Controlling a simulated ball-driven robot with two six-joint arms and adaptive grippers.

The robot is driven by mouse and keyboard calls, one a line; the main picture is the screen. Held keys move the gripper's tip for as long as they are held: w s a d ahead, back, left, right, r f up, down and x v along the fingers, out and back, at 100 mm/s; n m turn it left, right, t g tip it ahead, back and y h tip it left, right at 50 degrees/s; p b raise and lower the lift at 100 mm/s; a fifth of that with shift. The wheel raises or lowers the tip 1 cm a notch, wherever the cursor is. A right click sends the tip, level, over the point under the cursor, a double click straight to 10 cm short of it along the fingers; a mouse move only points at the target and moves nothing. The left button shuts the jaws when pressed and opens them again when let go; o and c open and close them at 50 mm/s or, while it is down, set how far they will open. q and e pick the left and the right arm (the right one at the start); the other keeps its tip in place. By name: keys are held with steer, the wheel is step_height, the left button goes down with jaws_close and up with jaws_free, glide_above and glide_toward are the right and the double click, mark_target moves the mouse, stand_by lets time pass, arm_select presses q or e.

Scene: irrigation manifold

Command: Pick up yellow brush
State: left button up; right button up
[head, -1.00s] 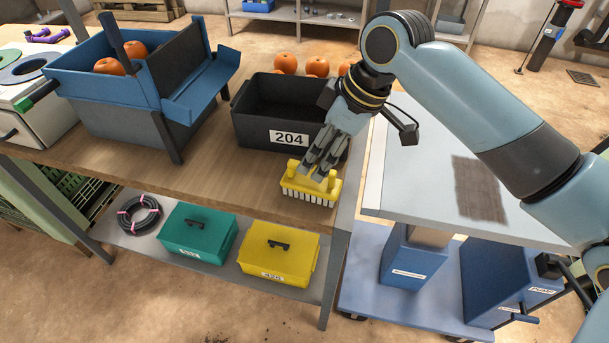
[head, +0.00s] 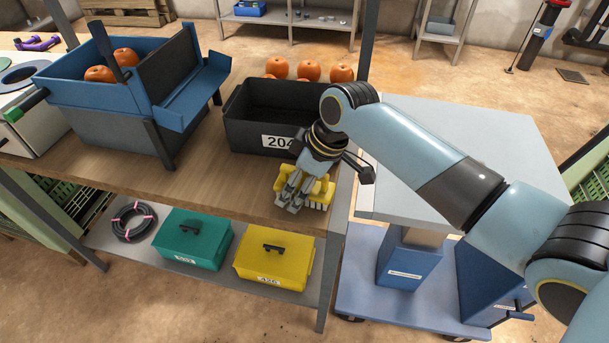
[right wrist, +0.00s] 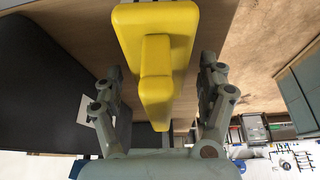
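The yellow brush (head: 320,189) lies on the wooden workbench near its front right corner, in front of the black bin marked 204. My right gripper (head: 289,202) is over the left part of the brush in the head view and hides some of it. In the right wrist view the yellow brush (right wrist: 155,48) lies between the two spread fingers of my right gripper (right wrist: 160,92). A gap shows on each side, so the gripper is open around it. My left gripper is not in view.
The black bin (head: 240,136) stands just behind the brush, with several orange fruits (head: 308,70) behind it. A blue crate (head: 100,130) stands to the left. The bench front (head: 215,190) is clear. A grey-topped cart (head: 480,150) is at the right, below my arm.

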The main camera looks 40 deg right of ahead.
steer(key=c, duration=1.3)
steer(key=shift+r, duration=0.1)
steer(key=shift+r, duration=0.55)
step_height(320, 180, up, 3)
steer(key=shift+w+f, duration=0.1)
steer(key=shift+f, duration=0.05)
steer(key=shift+s+d+r, duration=1.2)
steer(key=shift+s+d, duration=0.05)
steer(key=shift+s, duration=0.25)
steer(key=shift+s+d+r, duration=1.15)
steer(key=shift+s+d, duration=0.15)
steer(key=shift+s, duration=0.25)
steer(key=shift+s+d+r, duration=1.2)
steer(key=shift+s+d, duration=0.05)
steer(key=shift+s, duration=0.25)
